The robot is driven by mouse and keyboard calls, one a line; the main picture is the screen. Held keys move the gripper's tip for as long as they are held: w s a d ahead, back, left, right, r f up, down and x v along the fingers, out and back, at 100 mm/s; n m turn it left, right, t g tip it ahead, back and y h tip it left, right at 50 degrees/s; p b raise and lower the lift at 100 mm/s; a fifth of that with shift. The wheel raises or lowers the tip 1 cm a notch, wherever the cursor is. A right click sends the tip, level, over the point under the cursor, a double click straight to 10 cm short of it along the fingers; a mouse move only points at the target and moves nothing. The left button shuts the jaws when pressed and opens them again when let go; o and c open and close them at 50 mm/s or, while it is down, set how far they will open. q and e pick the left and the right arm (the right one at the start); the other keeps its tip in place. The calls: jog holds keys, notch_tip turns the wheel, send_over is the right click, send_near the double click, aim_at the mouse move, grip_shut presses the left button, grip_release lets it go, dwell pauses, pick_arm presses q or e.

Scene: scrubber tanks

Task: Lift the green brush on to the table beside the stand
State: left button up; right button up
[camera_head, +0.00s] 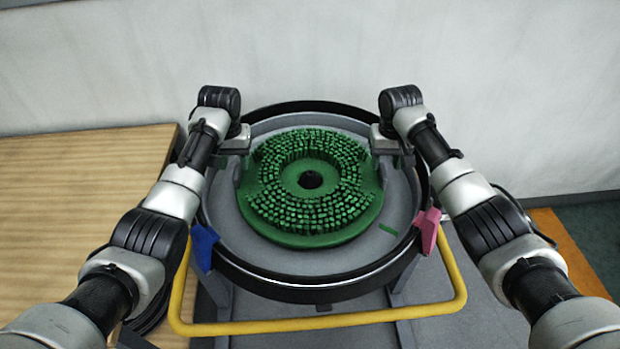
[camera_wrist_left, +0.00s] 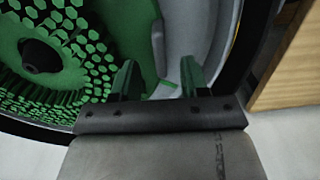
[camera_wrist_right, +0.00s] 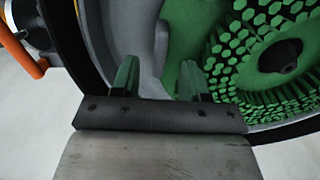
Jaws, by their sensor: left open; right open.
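The green brush (camera_head: 315,225) is a round disc with bristles facing up and a dark centre hole. It lies in the round grey stand (camera_head: 270,255) with a black rim. My left gripper (camera_head: 245,158) is open at the brush's left far edge. In the left wrist view its two fingers (camera_wrist_left: 158,80) show beside the green disc. My right gripper (camera_head: 377,155) is open at the brush's right far edge. Its fingers (camera_wrist_right: 160,78) show in the right wrist view with the disc's edge near them. I cannot tell whether either touches the brush.
The wooden table (camera_head: 60,215) is to the left of the stand. A yellow bar (camera_head: 320,322) runs across the stand's front. A blue clip (camera_head: 203,247) and a pink clip (camera_head: 428,230) sit on the rim. A pale wall is close behind.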

aim_at(236, 169)
pick_arm(q)
jog(key=shift+f, duration=2)
pick_arm(e)
jog(key=shift+f, duration=2)
pick_arm(q)
jog(key=shift+c, duration=0.2)
pick_arm(e)
jog(key=shift+c, duration=0.2)
pick_arm(q)
grip_shut()
pick_arm(e)
grip_shut()
pick_arm(q)
jog(key=shift+w+r, duration=0.2)
pick_arm(e)
jog(key=shift+w+r, duration=0.15)
jog(key=shift+w, duration=0.05)
